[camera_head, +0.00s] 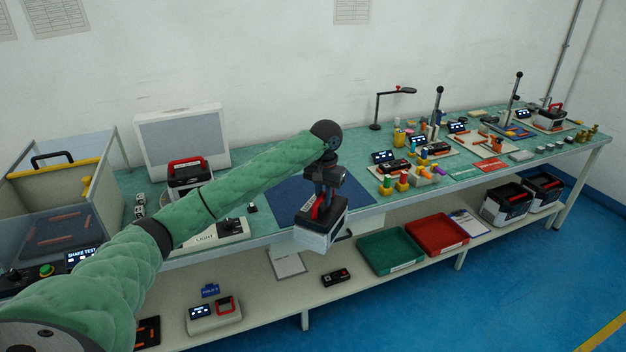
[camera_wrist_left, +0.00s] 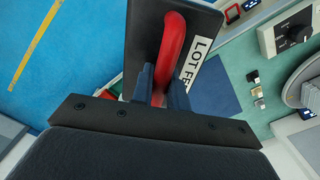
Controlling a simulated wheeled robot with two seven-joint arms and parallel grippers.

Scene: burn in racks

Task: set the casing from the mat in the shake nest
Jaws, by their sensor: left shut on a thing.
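The casing (camera_head: 318,232) is a black and light-grey box with a red handle and hangs tilted in my left gripper (camera_head: 323,203). The left gripper is shut on the red handle, which also shows in the left wrist view (camera_wrist_left: 173,48) beside a white label starting "LOT". The casing is over the front edge of the dark blue mat (camera_head: 358,196), seemingly raised above the bench. The shake nest appears to be the dark plate with orange strips (camera_head: 58,238) inside the clear-walled box at the far left, next to a "SHAKE TEST" display (camera_head: 82,257). My right gripper is out of view.
Another red-handled unit (camera_head: 187,172) stands behind my arm, before a grey screen (camera_head: 182,137). Coloured parts and fixtures crowd the bench to the right. Green (camera_head: 390,252) and red (camera_head: 437,235) trays lie on the lower shelf.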

